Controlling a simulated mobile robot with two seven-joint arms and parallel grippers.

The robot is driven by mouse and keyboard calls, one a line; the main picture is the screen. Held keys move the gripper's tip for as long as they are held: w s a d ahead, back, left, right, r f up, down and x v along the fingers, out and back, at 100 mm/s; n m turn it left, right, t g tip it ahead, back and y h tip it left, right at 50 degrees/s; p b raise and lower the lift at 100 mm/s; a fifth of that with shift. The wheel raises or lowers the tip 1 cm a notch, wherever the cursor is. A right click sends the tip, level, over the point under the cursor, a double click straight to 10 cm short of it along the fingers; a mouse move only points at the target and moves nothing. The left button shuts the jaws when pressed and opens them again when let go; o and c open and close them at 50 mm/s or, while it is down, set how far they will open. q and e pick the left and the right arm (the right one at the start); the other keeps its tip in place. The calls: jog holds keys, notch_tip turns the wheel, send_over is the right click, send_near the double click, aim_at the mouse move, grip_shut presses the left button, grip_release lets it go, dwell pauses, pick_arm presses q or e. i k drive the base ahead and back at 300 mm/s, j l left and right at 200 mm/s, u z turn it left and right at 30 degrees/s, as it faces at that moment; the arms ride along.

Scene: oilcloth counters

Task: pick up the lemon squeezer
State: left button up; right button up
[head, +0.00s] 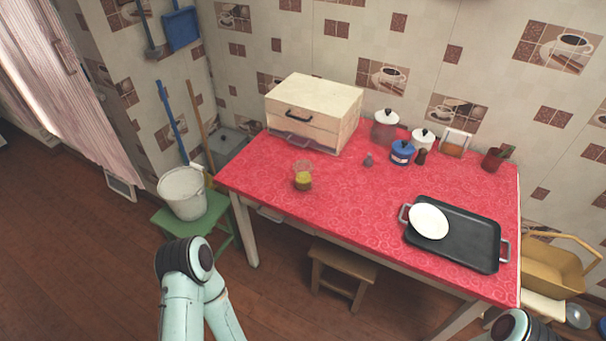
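A small see-through item with a yellow-green lower part (303,178) stands on the red oilcloth table (345,205), near its front left, in front of the white box. It may be the lemon squeezer, but it is too small to be sure. Nothing touches it. Parts of my two arms show at the bottom edge, below the table's front and at the lower right corner. Neither of my grippers is in view.
A white drawer box (320,112) stands at the back left. Jars, a blue pot (402,154) and a small grey item (368,160) are behind. A black tray (468,240) with a white plate (428,221) lies right. A stool (342,270) is below.

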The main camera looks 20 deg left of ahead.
aim_at(303, 169)
jog(key=i+j+z, duration=0.1)
jog(key=j, duration=0.45)
jog(key=i+j+z, duration=0.1)
jog(key=j, duration=0.5)
jog(key=i+j+z, duration=0.15)
jog(key=j, duration=0.4)
